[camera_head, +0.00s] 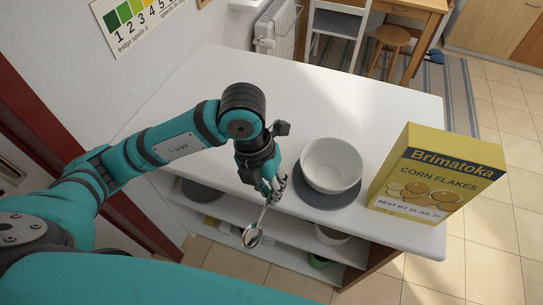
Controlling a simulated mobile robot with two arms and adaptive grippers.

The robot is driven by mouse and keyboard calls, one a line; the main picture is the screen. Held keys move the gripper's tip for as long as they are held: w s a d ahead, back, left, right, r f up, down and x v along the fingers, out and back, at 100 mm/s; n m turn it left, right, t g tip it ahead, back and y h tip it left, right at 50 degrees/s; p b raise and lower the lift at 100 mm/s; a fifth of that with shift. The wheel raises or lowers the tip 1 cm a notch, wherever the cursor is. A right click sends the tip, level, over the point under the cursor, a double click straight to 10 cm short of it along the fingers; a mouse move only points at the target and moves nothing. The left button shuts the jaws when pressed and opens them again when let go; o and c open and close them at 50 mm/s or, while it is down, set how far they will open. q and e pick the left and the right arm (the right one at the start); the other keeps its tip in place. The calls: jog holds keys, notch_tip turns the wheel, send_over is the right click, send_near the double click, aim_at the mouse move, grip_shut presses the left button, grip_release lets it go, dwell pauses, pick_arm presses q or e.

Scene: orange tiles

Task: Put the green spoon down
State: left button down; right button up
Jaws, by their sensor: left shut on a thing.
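My left gripper (274,188) is at the front edge of the white counter, just left of the white bowl. It is shut on a spoon (252,236), whose handle runs up into the fingers and whose bowl end hangs down in front of the open shelves. The fingers hide the upper end of the handle. My right gripper is not in view.
A white bowl (332,162) stands on a dark grey round mat (318,199) on the white counter (190,83). A yellow corn flakes box (432,175) stands at the right end. The counter's back and left parts are clear. Shelves below hold dishes, including a green bowl (319,262).

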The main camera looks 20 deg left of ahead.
pick_arm(q)
jog(key=w+a+p, duration=0.1)
jog(key=w, duration=0.4)
jog(key=w+a+f+p, duration=0.1)
jog(key=w+p, duration=0.1)
jog(key=w, duration=0.3)
jog(key=w+a+p, duration=0.1)
jog(key=w+a, duration=0.1)
jog(key=w, duration=0.3)
jog(key=shift+w+f, duration=0.1)
jog(key=shift+f, duration=0.1)
jog(key=shift+w+f, duration=0.1)
jog(key=shift+w, duration=0.05)
notch_tip(320, 180, down, 3)
jog(key=shift+r+p, duration=0.2)
jog(key=shift+p, duration=0.85)
jog(key=shift+f, duration=0.45)
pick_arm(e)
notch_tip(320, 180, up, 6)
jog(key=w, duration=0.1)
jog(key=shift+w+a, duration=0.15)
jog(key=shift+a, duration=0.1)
pick_arm(q)
jog(key=c, duration=1.9)
grip_release()
jog(key=shift+f, duration=0.15)
jog(key=o, duration=0.5)
